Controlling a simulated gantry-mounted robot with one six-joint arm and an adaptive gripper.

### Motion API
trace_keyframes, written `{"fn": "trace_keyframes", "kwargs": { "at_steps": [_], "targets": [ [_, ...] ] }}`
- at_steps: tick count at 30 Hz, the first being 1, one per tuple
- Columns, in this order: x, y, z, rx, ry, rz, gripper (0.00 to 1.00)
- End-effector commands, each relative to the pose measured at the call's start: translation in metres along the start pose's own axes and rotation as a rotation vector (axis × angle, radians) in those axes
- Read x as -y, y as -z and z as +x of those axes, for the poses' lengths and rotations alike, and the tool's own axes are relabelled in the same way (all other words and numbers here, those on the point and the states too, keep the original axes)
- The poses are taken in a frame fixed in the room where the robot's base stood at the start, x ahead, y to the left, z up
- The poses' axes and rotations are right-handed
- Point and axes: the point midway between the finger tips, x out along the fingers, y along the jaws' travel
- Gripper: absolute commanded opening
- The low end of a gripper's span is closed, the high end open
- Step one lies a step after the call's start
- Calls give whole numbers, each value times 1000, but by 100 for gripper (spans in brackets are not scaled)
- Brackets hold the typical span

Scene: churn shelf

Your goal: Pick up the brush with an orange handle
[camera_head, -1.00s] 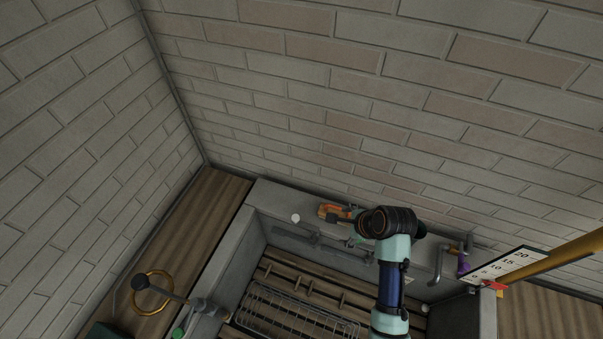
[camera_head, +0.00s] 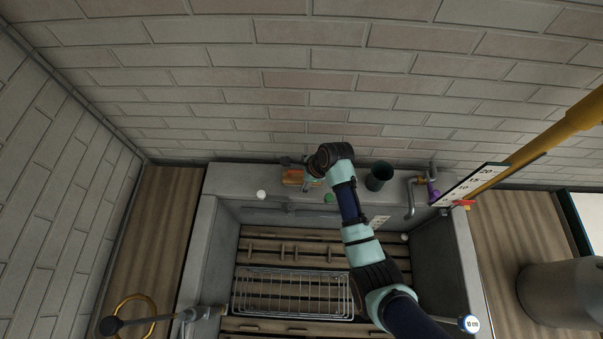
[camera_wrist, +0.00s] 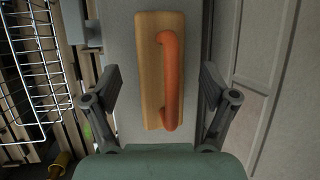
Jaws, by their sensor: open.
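The brush has a tan wooden block and an orange handle; it lies on the grey sink ledge and shows in the wrist view (camera_wrist: 172,75). In the head view the brush (camera_head: 294,178) is at the back ledge, partly hidden by my arm. My gripper (camera_wrist: 160,85) is open in the wrist view, with one finger on each side of the brush and the brush between them in the picture. No contact shows. How far it is above the ledge I cannot tell.
A wire rack (camera_head: 295,292) sits in the grey sink basin over wooden slats. On the back ledge stand a white ball (camera_head: 261,195), a green object (camera_head: 329,198), a dark cup (camera_head: 379,176) and a tap (camera_head: 411,195). The brick wall (camera_head: 290,80) is close behind.

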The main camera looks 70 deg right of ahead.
Motion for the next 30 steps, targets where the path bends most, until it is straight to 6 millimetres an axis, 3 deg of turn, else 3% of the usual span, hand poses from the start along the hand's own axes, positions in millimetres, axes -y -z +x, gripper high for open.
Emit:
{"fn": "trace_keyframes", "kwargs": {
  "at_steps": [8,20,30],
  "targets": [
    [0,0,5,0,0,-1,83],
    [0,0,5,0,0,-1,16],
    [2,-3,-1,0,2,-1,15]
  ]
}}
